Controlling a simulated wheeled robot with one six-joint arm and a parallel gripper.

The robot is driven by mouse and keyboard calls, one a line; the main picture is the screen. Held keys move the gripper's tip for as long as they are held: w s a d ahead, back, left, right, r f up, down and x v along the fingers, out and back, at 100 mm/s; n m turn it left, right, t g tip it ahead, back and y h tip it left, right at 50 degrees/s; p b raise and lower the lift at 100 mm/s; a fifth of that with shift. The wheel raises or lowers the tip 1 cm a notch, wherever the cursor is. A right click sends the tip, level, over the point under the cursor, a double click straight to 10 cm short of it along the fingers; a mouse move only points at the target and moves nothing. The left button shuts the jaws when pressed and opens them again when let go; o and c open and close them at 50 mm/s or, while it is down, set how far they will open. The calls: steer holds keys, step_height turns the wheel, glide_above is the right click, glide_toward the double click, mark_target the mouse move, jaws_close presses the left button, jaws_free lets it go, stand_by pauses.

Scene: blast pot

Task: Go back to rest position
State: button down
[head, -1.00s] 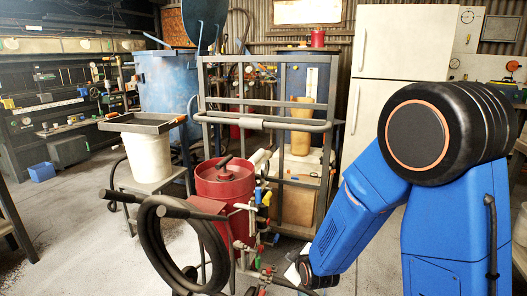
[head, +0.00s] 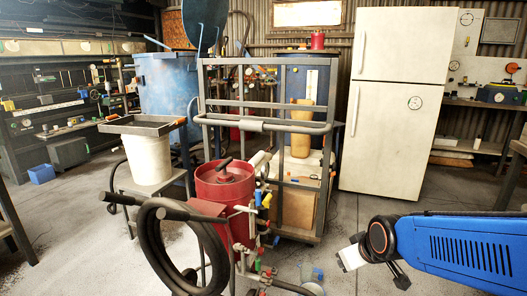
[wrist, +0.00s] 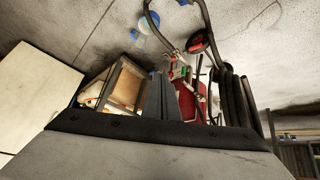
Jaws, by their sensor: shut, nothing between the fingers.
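My gripper (wrist: 161,98) shows in the wrist view as dark grey fingers close together at the middle, with nothing visible between them. In the head view my blue arm is at the lower right, its end turned left toward the blast pot, and the fingers are hard to make out there. The red blast pot (head: 224,187) stands upright in the middle of the head view with valves and a black hose (head: 160,243). The pot (wrist: 188,103) also shows in the wrist view, beyond the fingers and apart from them.
A metal-framed cart (head: 265,124) stands behind the pot. A white fridge (head: 385,140) is at the back right. A white bucket (head: 149,157) under a dark tray (head: 142,124) is at the left. Open floor (head: 365,215) lies between fridge and arm.

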steer(key=s+d+r+m+g, duration=0.1)
steer(key=s+d+r+m, duration=0.1)
steer(key=s, duration=0.7)
steer(key=s+d+r+m+g+h, duration=0.1)
steer(key=s+d+r+m, duration=0.1)
steer(key=s, duration=0.6)
steer(key=shift+s+d+r, duration=0.35)
steer(key=shift+d+r, duration=0.2)
steer(key=shift+d, duration=0.65)
